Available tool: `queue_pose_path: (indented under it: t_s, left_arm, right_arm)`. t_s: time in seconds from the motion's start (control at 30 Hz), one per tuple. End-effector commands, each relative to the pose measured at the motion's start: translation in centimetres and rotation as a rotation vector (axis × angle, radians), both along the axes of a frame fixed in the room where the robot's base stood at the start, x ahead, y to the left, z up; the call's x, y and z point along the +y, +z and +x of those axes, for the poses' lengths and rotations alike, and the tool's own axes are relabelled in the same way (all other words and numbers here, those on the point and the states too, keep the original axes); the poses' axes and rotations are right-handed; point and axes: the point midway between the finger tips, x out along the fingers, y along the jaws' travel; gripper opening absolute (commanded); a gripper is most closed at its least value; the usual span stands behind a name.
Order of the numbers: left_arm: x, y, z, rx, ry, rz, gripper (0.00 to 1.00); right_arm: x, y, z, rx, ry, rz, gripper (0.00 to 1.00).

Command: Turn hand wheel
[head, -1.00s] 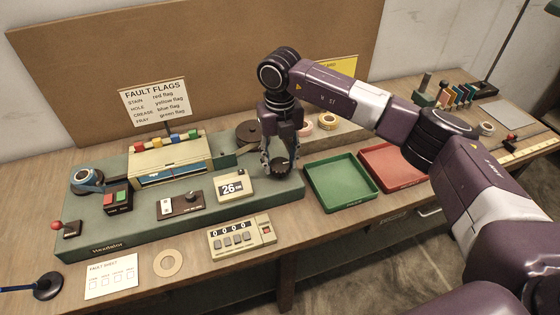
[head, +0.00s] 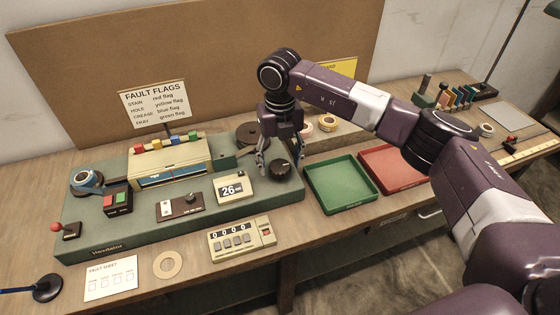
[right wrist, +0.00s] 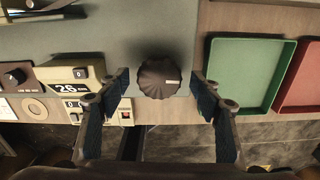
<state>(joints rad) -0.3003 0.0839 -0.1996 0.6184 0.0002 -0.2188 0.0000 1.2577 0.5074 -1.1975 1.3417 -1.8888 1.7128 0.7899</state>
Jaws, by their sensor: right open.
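The hand wheel, a dark ribbed knob (head: 279,170), sits at the right end of the green machine base (head: 230,202). In the right wrist view the wheel (right wrist: 159,78) lies between my fingertips, with a small pale mark on its right side. My right gripper (head: 277,153) is open, just above and behind the wheel in the head view. In the right wrist view its fingers (right wrist: 159,88) stand one on each side of the wheel with a gap at both sides. My left gripper is not in view.
A green tray (head: 341,207) and a red tray (head: 420,181) lie right of the base. A display reading 26 (head: 236,188) stands left of the wheel. A counter reading 0000 (head: 242,238) stands in front. Tape rolls (head: 327,122) stand behind.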

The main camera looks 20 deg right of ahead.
Motion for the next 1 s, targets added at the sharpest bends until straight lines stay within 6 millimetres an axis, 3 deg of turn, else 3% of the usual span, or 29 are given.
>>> queue_pose_path:
  t_s: [0.17,0.4,0.6,0.73,1.0]
  left_arm:
    - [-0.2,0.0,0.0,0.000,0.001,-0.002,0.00]
    - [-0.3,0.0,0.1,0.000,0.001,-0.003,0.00]
    - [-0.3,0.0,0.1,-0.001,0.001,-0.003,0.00]
    - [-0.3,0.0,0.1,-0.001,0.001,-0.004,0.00]
    - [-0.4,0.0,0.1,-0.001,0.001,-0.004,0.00]
  right_arm:
    - [0.0,2.1,0.1,-0.003,0.001,0.001,0.59]
    - [0.0,7.3,0.1,-0.006,0.000,0.002,0.59]
    - [0.0,10.6,0.1,-0.003,0.000,0.001,0.59]
    - [0.0,11.7,0.1,-0.002,0.000,0.000,0.59]
    - [0.0,11.9,0.0,-0.001,0.000,0.000,0.59]
